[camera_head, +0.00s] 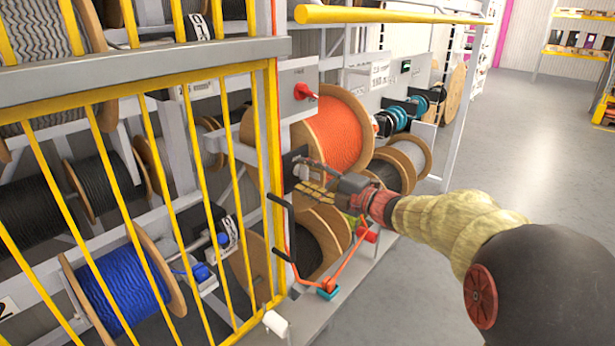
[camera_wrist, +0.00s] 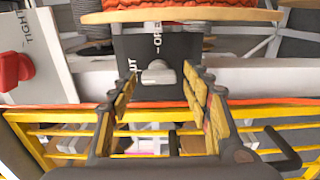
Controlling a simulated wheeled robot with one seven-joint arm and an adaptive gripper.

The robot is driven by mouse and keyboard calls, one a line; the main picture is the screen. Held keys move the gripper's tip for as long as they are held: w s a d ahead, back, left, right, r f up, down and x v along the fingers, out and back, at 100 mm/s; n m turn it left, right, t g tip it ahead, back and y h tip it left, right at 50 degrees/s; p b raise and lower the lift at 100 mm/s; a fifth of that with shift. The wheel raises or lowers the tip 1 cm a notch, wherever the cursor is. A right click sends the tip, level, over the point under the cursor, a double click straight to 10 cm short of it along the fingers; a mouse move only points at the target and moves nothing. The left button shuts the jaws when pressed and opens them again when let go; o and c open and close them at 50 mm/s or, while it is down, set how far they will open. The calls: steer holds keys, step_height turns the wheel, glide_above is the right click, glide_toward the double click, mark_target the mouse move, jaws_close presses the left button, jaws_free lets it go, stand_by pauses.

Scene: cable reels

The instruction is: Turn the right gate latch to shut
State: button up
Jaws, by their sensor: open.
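The latch is a small pale grey knob (camera_wrist: 157,73) on a dark plate (camera_wrist: 145,48) in the wrist view. The plate reads "OPEN" above the knob, and a partly hidden label ending in "UT" is at its left. I cannot tell for sure which mark the knob points to. The plate also shows in the head view (camera_head: 293,160), beside the yellow gate (camera_head: 200,170). My gripper (camera_wrist: 160,84) is open, its padded fingers on either side of the knob with gaps showing. In the head view my gripper (camera_head: 312,189) is just in front of the plate, partly hiding it.
A red knob (camera_wrist: 14,70) on a white panel marked "TIGHT" is left of the latch. An orange cable reel (camera_head: 338,130) stands behind. A dark handle (camera_head: 284,225) and an orange crank (camera_head: 347,265) are below my gripper. The floor at right is clear.

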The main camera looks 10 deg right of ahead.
steer(key=shift+s+d, duration=0.1)
steer(key=v, duration=1.1)
steer(key=shift+s+d, duration=0.15)
steer(key=shift+s, duration=0.15)
